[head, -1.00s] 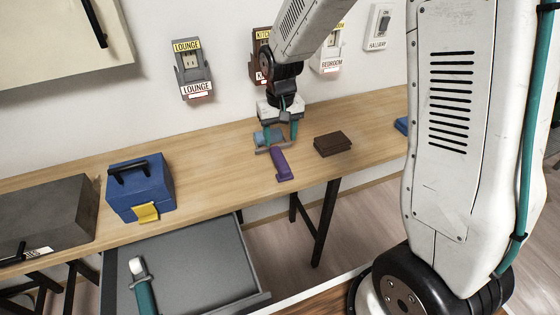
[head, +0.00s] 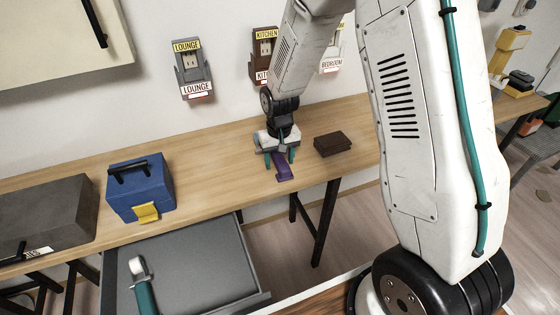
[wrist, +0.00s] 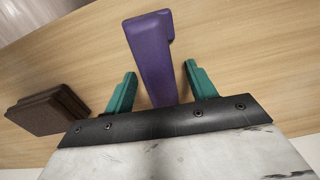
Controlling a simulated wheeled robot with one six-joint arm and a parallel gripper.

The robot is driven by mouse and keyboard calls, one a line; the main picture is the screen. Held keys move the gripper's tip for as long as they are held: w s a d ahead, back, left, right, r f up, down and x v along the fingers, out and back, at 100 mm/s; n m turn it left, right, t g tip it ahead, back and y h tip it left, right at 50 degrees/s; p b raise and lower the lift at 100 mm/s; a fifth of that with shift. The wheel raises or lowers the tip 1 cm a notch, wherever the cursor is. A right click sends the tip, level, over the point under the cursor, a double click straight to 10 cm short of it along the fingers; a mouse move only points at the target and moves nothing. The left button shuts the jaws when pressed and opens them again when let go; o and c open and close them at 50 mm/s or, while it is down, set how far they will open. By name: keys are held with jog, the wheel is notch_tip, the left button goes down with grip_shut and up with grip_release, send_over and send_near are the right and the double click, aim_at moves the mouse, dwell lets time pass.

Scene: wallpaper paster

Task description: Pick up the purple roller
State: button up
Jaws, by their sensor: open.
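The purple roller (head: 282,171) lies on the wooden table, its handle toward the front edge. In the head view its far end is hidden behind my gripper (head: 280,159). In the wrist view the purple handle (wrist: 152,55) runs up between the two teal fingers of my gripper (wrist: 160,80). The fingers are open, one on each side of the handle, with a gap visible on both sides. The roller head is out of sight in the wrist view.
A brown block (head: 332,143) lies right of the roller; it also shows in the wrist view (wrist: 46,108). A blue box (head: 143,188) with a yellow latch stands left on the table (head: 225,160). An open grey drawer (head: 195,268) juts out below. Labelled outlets hang on the wall.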

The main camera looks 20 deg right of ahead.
aim_at(279, 157)
jog(key=c, duration=1.2)
jog(key=shift+r, duration=0.1)
jog(key=shift+r, duration=0.55)
notch_tip(279, 157, up, 2)
jog(key=shift+r, duration=0.1)
jog(key=shift+s+a+r, duration=0.15)
jog(key=shift+s+a, duration=0.15)
jog(key=shift+s, duration=0.3)
jog(key=s+a, duration=0.2)
jog(key=s, duration=0.2)
jog(key=s+a+r, duration=0.1)
jog(key=s+a, duration=0.1)
jog(key=s, duration=0.2)
jog(key=s+a, duration=0.2)
jog(key=s, duration=0.3)
jog(key=shift+s+a+r, duration=0.1)
jog(key=shift+a+r, duration=0.05)
jog(key=shift+a, duration=0.1)
